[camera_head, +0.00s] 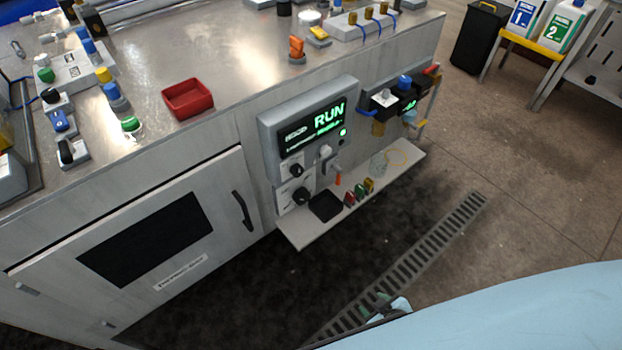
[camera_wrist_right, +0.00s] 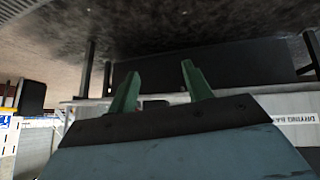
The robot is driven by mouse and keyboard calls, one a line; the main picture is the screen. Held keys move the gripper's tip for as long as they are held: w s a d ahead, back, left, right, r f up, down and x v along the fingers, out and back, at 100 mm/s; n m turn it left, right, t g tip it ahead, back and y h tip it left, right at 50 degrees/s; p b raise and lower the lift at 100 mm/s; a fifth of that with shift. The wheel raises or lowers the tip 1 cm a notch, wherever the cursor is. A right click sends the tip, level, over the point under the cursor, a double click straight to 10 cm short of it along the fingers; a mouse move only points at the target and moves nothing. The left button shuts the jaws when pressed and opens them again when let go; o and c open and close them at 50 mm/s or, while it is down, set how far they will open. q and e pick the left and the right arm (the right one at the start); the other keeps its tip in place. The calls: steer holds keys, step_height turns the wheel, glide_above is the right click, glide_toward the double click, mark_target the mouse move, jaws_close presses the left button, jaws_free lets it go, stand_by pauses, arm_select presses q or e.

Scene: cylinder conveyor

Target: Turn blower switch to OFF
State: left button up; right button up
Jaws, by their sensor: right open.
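A grey control box (camera_head: 310,130) on the bench's front face has a display reading RUN in green. Two black rotary knobs sit below the display, an upper one (camera_head: 296,170) and a lower one (camera_head: 301,195). Their labels are too small to read, so I cannot tell which switch is the blower's. My right gripper (camera_head: 382,303) is low at the bottom of the head view, below and apart from the box. In the right wrist view its two green fingers (camera_wrist_right: 160,80) stand apart with nothing between them. My left gripper is not in view.
A small shelf (camera_head: 289,226) under the box holds a black tray (camera_head: 325,206) and small coloured items. The bench top carries a red tray (camera_head: 187,98) and several switches and buttons. Valve fittings (camera_head: 405,97) stick out right of the box. The floor in front is clear.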

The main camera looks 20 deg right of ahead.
steer(key=w+a+r+n+t+y+b, duration=0.15)
steer(key=w+r+t, duration=0.35)
steer(key=w+r, duration=0.55)
steer(key=n+t+y+b, duration=0.2)
steer(key=t+y+b, duration=0.1)
steer(key=t+y, duration=0.1)
glide_toward(300, 174)
steer(key=b+x, duration=0.2)
steer(key=x, duration=0.5)
steer(key=shift+w+a, duration=0.2)
steer(key=shift+w, duration=0.15)
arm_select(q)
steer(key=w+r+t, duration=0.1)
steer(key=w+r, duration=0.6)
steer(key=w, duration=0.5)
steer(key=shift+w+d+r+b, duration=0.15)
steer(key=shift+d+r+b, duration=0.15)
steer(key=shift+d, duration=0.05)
arm_select(e)
steer(key=shift+w+a+r, duration=0.1)
steer(key=shift+w+a, duration=0.1)
steer(key=shift+w, duration=0.3)
steer(key=c, duration=1)
steer(key=shift+n, duration=0.25)
